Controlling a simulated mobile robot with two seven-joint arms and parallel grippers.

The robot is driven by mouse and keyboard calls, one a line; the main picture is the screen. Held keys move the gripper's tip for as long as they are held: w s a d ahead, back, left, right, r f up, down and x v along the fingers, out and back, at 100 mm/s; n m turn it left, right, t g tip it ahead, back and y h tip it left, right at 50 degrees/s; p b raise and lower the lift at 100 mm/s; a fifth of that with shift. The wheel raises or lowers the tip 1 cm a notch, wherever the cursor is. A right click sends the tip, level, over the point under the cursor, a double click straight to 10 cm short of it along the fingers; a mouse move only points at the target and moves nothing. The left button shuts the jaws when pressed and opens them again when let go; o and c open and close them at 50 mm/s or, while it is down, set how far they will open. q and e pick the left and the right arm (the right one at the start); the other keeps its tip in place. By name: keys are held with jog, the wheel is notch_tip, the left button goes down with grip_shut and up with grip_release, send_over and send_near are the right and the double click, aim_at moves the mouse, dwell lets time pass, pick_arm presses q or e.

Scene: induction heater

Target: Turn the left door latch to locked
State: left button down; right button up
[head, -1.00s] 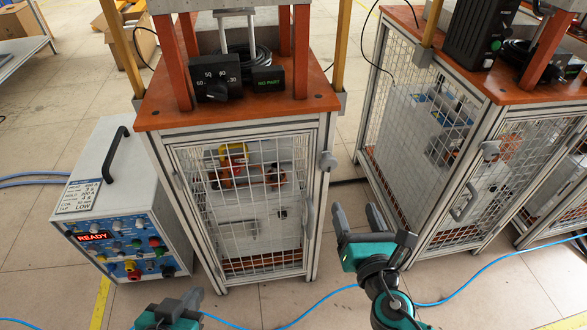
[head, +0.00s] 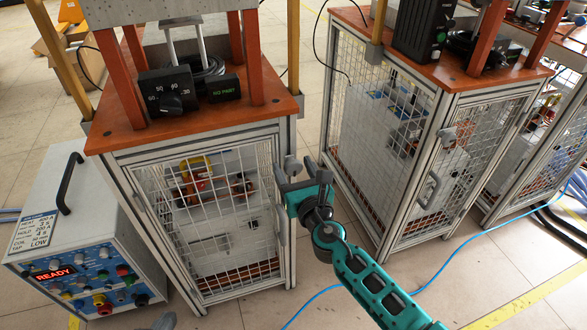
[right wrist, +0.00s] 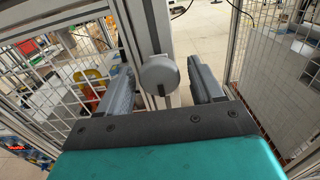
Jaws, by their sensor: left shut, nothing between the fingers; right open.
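The left door latch (head: 291,165) is a grey rounded knob on the right post of the left cabinet's mesh door (head: 215,235). It also shows in the right wrist view (right wrist: 158,74), with a small stem below it. My right gripper (head: 297,171) is open at the latch. In the right wrist view its two fingers (right wrist: 162,85) lie on either side of the knob, with a visible gap to the right finger. Contact on the left side cannot be told.
A grey door handle (head: 282,217) sits below the latch. A second caged cabinet (head: 400,130) stands to the right, with its own latch (head: 449,134). A power unit (head: 85,245) reading READY stands at left. A blue cable (head: 310,302) crosses the floor.

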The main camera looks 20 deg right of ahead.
jog(key=shift+w, duration=0.35)
jog(key=shift+c, duration=0.3)
jog(key=c, duration=0.9)
